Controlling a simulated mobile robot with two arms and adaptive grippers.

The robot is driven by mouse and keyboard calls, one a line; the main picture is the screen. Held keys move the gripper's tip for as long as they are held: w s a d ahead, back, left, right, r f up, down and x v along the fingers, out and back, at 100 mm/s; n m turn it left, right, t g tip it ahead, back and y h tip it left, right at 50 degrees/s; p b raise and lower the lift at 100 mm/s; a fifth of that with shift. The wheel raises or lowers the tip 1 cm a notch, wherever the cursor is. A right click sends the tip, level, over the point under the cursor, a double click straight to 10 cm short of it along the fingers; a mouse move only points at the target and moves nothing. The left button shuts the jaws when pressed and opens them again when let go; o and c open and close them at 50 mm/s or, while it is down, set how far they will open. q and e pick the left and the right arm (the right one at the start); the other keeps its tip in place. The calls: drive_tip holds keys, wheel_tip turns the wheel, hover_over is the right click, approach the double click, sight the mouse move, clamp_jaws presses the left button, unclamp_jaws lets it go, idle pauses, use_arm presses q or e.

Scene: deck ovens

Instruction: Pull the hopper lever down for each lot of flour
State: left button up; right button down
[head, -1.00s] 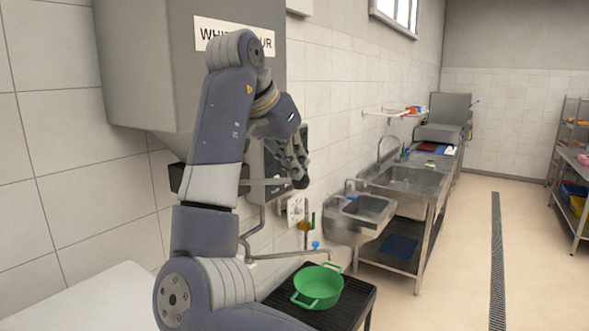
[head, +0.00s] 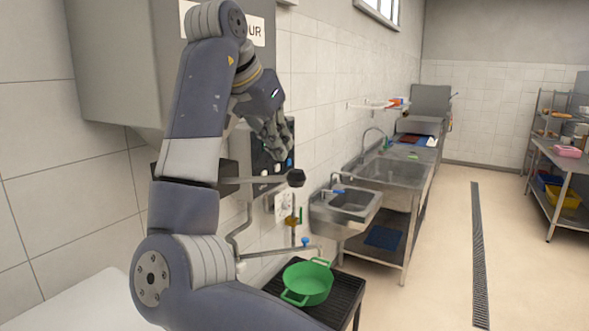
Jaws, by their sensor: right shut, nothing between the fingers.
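The grey flour hopper (head: 115,75) hangs on the wall at the left. Its label (head: 256,31) is partly hidden by my right arm. The hopper lever (head: 295,178) is a roughly level bar with a black knob at its right end. My arm crosses in front of the hopper and hides part of it. My right gripper (head: 281,151) is shut and empty, just above and left of the knob, and looks apart from it. My left gripper is out of view.
A green pot (head: 308,284) stands on a black slatted stand (head: 345,298) below a wall tap pipe. A hand sink (head: 346,204) and steel sink table (head: 395,172) line the wall. The floor to the right is clear, up to a rack (head: 562,165).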

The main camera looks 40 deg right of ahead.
sight(291, 180)
drive_tip(key=d+f+b, duration=0.1)
drive_tip(key=f, duration=0.4)
drive_tip(key=d+f+b, duration=0.1)
drive_tip(key=f, duration=0.1)
drive_tip(key=shift+w+d+f+b, duration=0.1)
drive_tip(key=shift+d+f+b, duration=0.15)
drive_tip(key=shift+d+b, duration=0.1)
drive_tip(key=shift+f, duration=0.25)
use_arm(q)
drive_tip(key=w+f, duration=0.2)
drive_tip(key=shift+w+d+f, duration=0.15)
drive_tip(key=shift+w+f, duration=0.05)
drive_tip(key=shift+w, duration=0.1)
